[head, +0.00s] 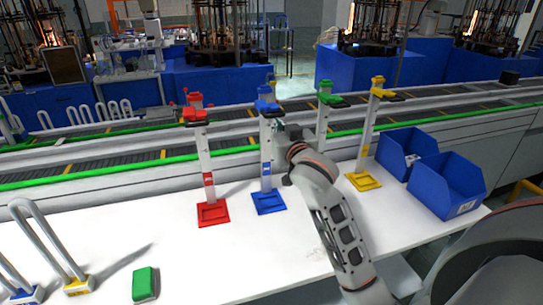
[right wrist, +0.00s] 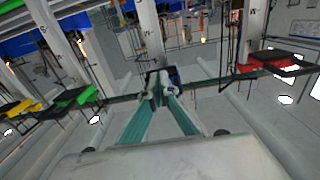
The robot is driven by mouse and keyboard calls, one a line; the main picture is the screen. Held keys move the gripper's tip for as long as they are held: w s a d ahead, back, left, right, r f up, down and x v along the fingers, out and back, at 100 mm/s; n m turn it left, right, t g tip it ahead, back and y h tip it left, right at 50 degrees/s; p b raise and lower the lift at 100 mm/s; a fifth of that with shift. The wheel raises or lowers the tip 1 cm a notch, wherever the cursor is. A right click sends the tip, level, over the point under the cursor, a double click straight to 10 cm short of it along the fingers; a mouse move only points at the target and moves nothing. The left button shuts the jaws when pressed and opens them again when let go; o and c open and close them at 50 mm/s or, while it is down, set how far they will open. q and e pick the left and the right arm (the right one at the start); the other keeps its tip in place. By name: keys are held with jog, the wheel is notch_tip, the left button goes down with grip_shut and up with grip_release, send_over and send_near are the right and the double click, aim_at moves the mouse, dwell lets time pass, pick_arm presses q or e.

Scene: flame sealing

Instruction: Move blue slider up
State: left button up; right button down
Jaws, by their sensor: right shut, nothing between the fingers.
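The blue slider (head: 268,107) sits high on a white upright post (head: 265,155) with a blue base (head: 268,203). My right gripper (head: 279,130) is at this post, just below the slider and slightly to its right. In the right wrist view, the teal fingers (right wrist: 160,90) are shut with nothing between them. Their tips are at a dark block with blue edges (right wrist: 174,73), which looks like the blue slider. I cannot tell whether they touch it. My left gripper is not in view.
A red-slider stand (head: 209,178) is to the left; green (head: 327,97) and yellow (head: 369,130) ones are to the right. My right arm hides the green stand's lower part. Blue bins (head: 447,190) stand at right. A conveyor (head: 100,152) runs behind the white table (head: 225,265).

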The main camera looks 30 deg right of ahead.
jog(key=shift+f, duration=0.75)
jog(key=v, duration=1)
jog(key=shift+d+f, duration=0.1)
dwell(0.3)
